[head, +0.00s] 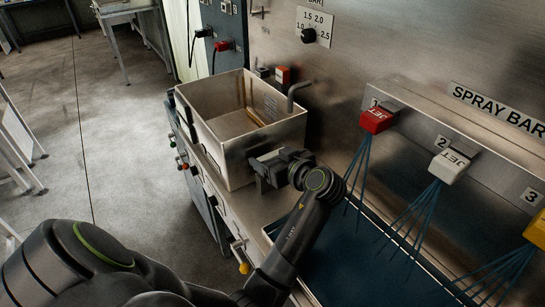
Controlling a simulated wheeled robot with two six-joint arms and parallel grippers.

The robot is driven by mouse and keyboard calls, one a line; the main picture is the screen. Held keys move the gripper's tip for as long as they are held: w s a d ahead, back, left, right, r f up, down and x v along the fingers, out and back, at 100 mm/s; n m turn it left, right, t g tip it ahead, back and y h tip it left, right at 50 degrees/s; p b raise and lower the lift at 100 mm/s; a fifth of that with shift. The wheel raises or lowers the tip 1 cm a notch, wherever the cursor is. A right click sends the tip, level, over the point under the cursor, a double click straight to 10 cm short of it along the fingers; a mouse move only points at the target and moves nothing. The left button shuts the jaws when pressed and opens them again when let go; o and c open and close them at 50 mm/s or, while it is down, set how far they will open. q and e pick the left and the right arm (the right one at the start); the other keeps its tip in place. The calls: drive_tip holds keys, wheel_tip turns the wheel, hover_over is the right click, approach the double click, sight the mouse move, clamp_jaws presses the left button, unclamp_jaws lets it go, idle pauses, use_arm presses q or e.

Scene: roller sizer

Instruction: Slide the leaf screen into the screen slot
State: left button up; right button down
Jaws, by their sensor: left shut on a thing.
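My left gripper (263,171) is at the near right side of an open metal tank (222,146), low against its outer wall. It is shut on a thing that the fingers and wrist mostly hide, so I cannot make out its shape. I cannot pick out the leaf screen or the screen slot with certainty. A thin brown strip (256,117) shows inside the tank along its right wall. My right gripper is not in view.
A bent pipe (298,89) stands by the tank's back right. Red, white and yellow spray heads (378,119) (449,165) (537,230) with blue jets hang over a dark blue bed (370,262) at right. A yellow-knobbed lever (243,267) sticks out in front.

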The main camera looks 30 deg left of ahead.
use_arm(q)
drive_tip(key=shift+s+f, duration=0.1)
drive_tip(key=shift+f, duration=0.2)
